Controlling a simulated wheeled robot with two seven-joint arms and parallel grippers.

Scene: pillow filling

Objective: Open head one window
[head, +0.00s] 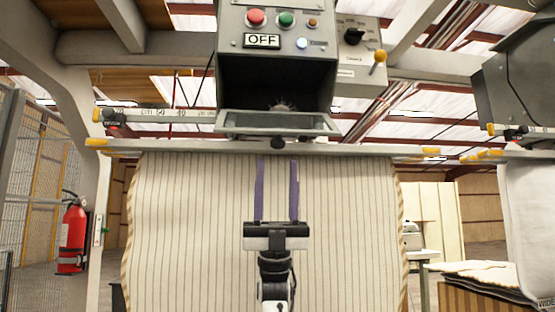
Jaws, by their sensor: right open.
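The filling head (277,45) is a grey box at the top middle, with a dark opening in its front. Its window (277,123) is a framed, see-through flap at the lower edge of that opening. The flap appears tilted down and outward, leaving the dark opening uncovered. A little white fluff shows inside. My right gripper (278,164) is below the window, pointing up, with its two purple fingers spread apart and empty. The fingertips appear apart from the window, in front of the striped pillow cover. My left gripper is out of view.
The striped pillow cover (190,230) hangs from a horizontal bar (190,147) below the head. The control panel (320,28) shows buttons and an OFF sign. A second head (515,80) stands far right.

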